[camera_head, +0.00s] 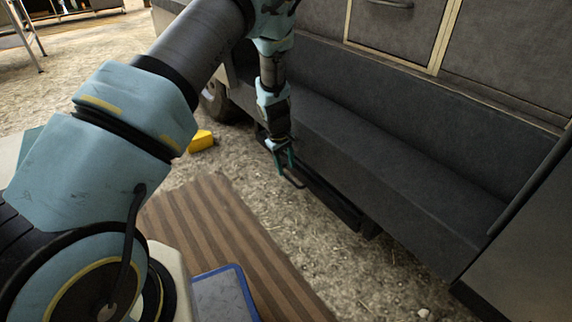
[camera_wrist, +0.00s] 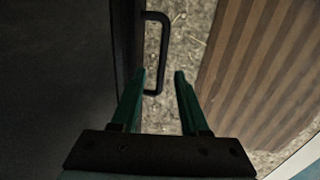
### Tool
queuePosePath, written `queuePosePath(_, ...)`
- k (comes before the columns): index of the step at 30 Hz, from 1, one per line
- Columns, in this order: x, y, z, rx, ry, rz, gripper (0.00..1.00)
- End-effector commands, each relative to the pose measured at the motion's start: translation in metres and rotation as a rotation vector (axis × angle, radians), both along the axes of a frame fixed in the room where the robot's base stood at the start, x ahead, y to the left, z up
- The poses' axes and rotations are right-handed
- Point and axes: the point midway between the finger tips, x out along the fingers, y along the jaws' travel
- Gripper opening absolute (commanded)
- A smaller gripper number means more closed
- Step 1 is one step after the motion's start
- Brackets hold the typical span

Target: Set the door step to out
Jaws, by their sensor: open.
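The door step (camera_head: 332,203) is a dark, narrow board low under the van's sill, close against the body. A black bar handle (camera_head: 293,182) sticks out from its side near the left end. My gripper (camera_head: 285,164) points down at this handle, with green fingers apart and nothing clamped. In the wrist view the handle (camera_wrist: 165,50) runs up the picture beside a dark surface. Its near end shows between the two fingertips of my gripper (camera_wrist: 160,74). I cannot tell whether a finger touches it.
The grey van sill (camera_head: 400,150) rises above the step. A brown striped mat (camera_head: 215,225) lies on the gravel in front, with a blue-edged grey box (camera_head: 222,295) near it. A yellow object (camera_head: 201,140) lies by the wheel. Gravel beside the step is clear.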

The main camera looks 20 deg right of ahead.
Motion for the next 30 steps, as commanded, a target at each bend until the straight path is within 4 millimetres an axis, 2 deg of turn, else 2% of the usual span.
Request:
queuePosePath(3, 0.000, 0.002, 0.012, -0.001, -0.001, 0.000, 0.45)
queuePosePath(30, -0.002, 0.012, 0.072, -0.002, 0.000, 0.000, 0.45)
